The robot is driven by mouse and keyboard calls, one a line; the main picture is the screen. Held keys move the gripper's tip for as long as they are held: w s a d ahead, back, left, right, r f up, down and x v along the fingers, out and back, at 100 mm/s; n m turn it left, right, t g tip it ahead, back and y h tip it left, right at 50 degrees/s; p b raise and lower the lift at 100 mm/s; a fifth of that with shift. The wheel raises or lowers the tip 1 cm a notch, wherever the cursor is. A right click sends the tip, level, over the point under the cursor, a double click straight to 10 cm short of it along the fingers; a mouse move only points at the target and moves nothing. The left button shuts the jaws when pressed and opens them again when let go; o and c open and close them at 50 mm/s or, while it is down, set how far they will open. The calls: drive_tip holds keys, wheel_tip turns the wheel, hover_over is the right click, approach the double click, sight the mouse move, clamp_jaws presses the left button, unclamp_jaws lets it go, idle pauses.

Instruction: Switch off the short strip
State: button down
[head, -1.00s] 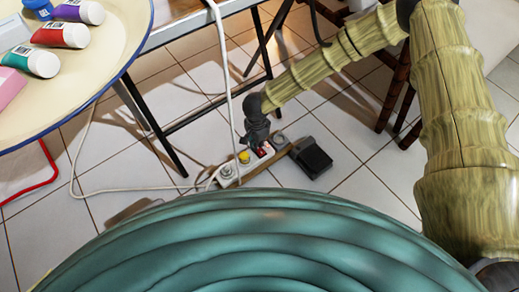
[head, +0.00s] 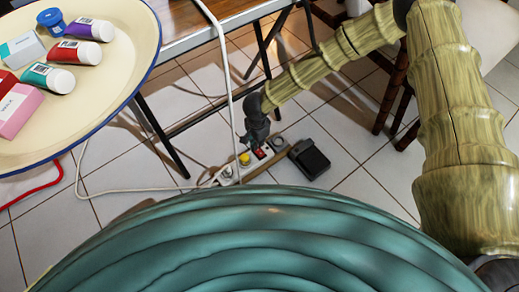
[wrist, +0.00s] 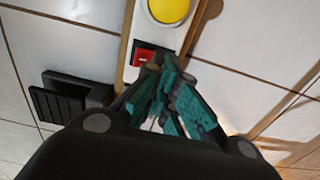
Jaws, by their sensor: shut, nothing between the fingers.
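The short power strip (head: 228,176) lies on the tiled floor, white with a wooden-coloured edge. It carries a round yellow piece (head: 245,158) and a red rocker switch (head: 261,153). In the wrist view the strip (wrist: 130,72) runs up the middle, with the red switch (wrist: 144,56) just beyond my fingertips and the yellow piece (wrist: 170,10) further up. My gripper (head: 250,143) points down over the strip beside the switch; in the wrist view its fingers (wrist: 160,68) are shut and empty. Whether the tips touch the switch, and which way it is set, I cannot tell.
A black foot pedal (head: 310,160) lies right of the strip. A white cable (head: 130,190) runs left along the floor, and another (head: 226,70) hangs from the table (head: 190,22). A round cream tray (head: 110,72) with bottles and boxes is at the left. Chair legs (head: 390,95) stand at the right.

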drive_tip(key=shift+r+p, duration=2.2)
drive_tip(key=shift+p, duration=0.15)
drive_tip(key=shift+f, duration=0.1)
drive_tip(key=s+d+f+n+t+h, duration=0.1)
drive_tip(key=s+d+f+n, duration=0.25)
drive_tip(key=s+d, duration=0.45)
drive_tip(key=s+d+r+n+g+y+p, duration=0.1)
drive_tip(key=s+d+r+n, duration=0.2)
drive_tip(key=s+d, duration=0.6)
drive_tip(key=s+d+r+n+p, duration=0.1)
drive_tip(key=s+d+r+n, duration=0.4)
drive_tip(key=s, duration=0.8)
wheel_tip(320, 180, up, 36)
drive_tip(key=m+p, duration=0.1)
drive_tip(key=p, duration=3.6)
drive_tip(key=shift+w+d+f, duration=0.15)
drive_tip(key=shift+d+f, duration=0.1)
drive_tip(key=shift+d, duration=0.1)
